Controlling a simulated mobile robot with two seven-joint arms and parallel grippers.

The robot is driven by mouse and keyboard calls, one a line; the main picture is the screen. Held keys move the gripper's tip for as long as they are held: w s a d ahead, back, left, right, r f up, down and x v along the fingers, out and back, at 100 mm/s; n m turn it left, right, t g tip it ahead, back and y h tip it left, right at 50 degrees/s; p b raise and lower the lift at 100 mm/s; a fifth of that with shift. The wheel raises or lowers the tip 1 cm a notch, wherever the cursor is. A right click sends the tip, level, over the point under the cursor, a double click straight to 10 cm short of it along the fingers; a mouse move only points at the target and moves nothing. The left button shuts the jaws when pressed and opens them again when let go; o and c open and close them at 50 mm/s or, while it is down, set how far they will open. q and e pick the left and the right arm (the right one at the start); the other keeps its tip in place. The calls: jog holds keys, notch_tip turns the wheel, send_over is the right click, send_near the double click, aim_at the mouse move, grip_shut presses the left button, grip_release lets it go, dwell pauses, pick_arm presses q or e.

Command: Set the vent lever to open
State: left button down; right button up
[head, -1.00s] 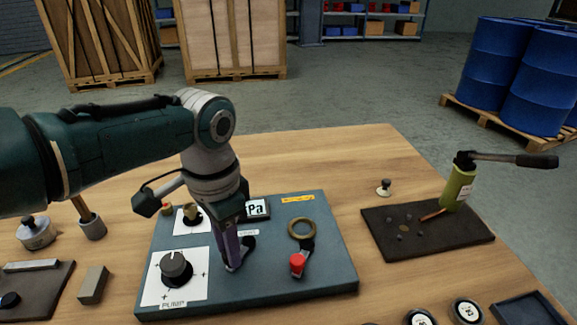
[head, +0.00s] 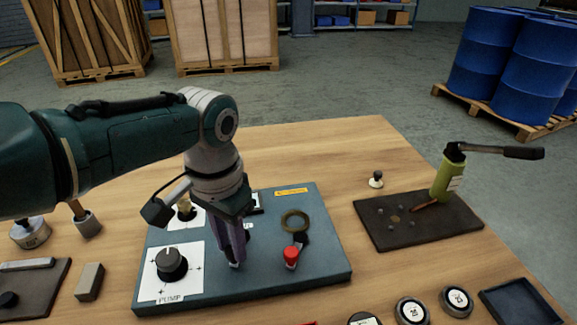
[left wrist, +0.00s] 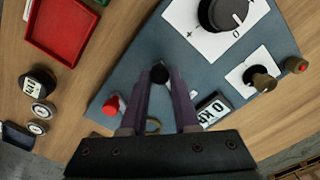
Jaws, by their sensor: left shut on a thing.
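A blue-grey panel (head: 310,275) lies on the wooden table. My left gripper (head: 235,262) points down at its middle, with purple fingers shut on the black knob of a small lever. In the left wrist view the black knob (left wrist: 158,74) shows between the fingertips (left wrist: 160,85). The rest of this lever is mostly hidden behind the fingers, and I cannot read its label. To its right is a red-capped lever (head: 291,257) below a brass ring (head: 295,221). A black pump dial (head: 170,264) is on the left of the panel. My right gripper is not in view.
Round gauges (head: 411,311) and a dark tray (head: 520,304) are at the front right. A red tray (left wrist: 60,30) shows in the left wrist view. The table behind the panel is clear.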

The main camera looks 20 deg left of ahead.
pick_arm(q)
jog(key=c, duration=0.7)
grip_release()
jog(key=shift+o, duration=0.2)
notch_tip(320, 180, up, 10)
jog(key=p, duration=0.4)
